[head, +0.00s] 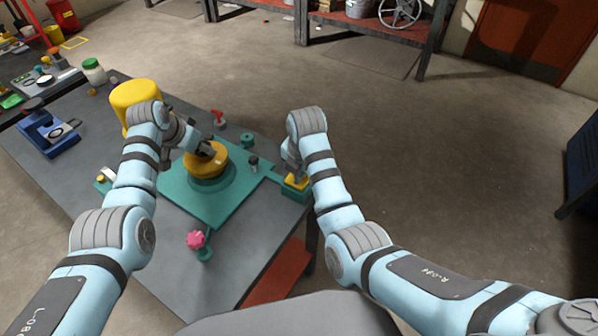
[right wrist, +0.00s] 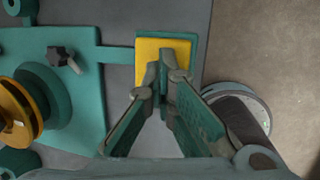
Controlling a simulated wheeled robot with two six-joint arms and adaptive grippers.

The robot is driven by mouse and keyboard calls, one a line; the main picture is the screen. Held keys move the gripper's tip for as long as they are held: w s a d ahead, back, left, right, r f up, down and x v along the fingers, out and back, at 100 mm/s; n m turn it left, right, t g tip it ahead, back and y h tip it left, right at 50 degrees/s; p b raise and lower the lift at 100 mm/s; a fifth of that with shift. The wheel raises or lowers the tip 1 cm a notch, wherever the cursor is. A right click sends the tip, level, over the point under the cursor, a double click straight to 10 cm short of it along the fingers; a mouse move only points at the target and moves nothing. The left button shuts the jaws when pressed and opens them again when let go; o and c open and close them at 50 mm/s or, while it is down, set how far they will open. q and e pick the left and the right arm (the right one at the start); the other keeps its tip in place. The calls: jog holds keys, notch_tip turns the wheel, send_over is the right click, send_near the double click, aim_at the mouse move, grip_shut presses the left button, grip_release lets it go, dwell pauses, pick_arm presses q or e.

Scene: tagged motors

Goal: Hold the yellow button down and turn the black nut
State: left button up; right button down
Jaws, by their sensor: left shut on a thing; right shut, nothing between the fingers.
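The yellow button (head: 296,182) is a square plate on a green block at the board's right corner. It also shows in the right wrist view (right wrist: 165,48). My right gripper (head: 293,172) is shut and empty, its fingertips (right wrist: 166,58) over the button and seemingly touching it. How far the button is pressed I cannot tell. My left gripper (head: 207,149) is shut at the middle of the yellow wheel (head: 208,164), on a dark part that looks like the black nut. The fingers hide most of that part. The wheel's edge shows in the right wrist view (right wrist: 16,112).
The wheel stands on a green board (head: 235,204) on a grey table. A black knob (head: 253,163) stands between wheel and button. A red valve (head: 218,117), a pink knob (head: 196,240) and a large yellow cylinder (head: 135,97) are nearby. A blue device (head: 47,133) sits at left.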

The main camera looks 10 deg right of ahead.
pick_arm(q)
jog(key=o, duration=1.1)
jog(key=n+y, duration=0.1)
jog(key=n, duration=0.2)
jog(key=n+y, duration=0.1)
jog(key=shift+d+n+t+y, duration=0.25)
jog(key=shift+n+t+y, duration=0.05)
jog(key=shift+t, duration=0.1)
jog(key=c, duration=1.2)
jog(key=shift+a+m+h, duration=0.25)
jog(key=shift+m+h, duration=0.15)
jog(key=shift+m, duration=0.3)
jog(key=m+h, duration=0.1)
jog(key=m, duration=0.2)
jog(key=shift+g+h, duration=0.3)
jog(key=shift+h, duration=0.1)
jog(key=o, duration=1.2)
jog(key=shift+r, duration=0.1)
